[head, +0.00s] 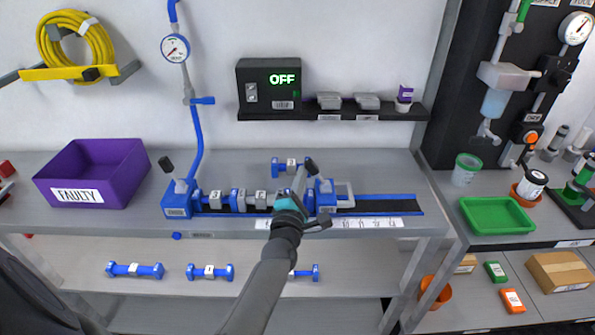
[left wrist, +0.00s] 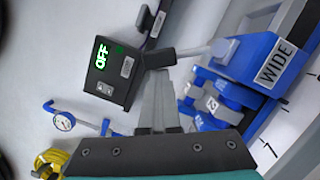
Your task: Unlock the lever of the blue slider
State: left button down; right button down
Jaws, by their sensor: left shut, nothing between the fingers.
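The blue slider (head: 325,196) sits on the dark rail of the bench fixture. Its lever (head: 312,166) has a black knob and rises above it. The left wrist view shows the slider (left wrist: 262,62) with a "WIDE" label, and the lever (left wrist: 190,53) as a grey rod with a black knob at its end. My left gripper (head: 299,182) is beside the lever, on its left in the head view. In the left wrist view the gripper (left wrist: 158,78) is shut and empty, its tips at the knob; I cannot tell whether they touch. My right gripper is not in view.
Left of the slider, blue-and-grey numbered pieces (head: 237,201) lie on the fixture, with a fixed blue block (head: 178,199) at its end. A purple FAULTY bin (head: 93,174) stands at left. A black box reading OFF (head: 268,84) is on the wall shelf. Bench right of the rail is clear.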

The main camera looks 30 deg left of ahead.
pick_arm(q)
jog(key=d+r+m+p, duration=0.1)
jog(key=m+p, duration=0.1)
jog(key=w+d+r+m+g+p, duration=0.1)
jog(key=m+p, duration=0.1)
jog(key=m, duration=0.1)
jog(key=w+d+m+p, duration=0.1)
jog(key=m+p, duration=0.1)
jog(key=p, duration=0.1)
jog(key=shift+d+r+h, duration=0.25)
jog(key=shift+r+h, duration=0.15)
jog(key=shift+a, duration=0.1)
jog(key=shift+s+f, duration=0.1)
dwell(0.9)
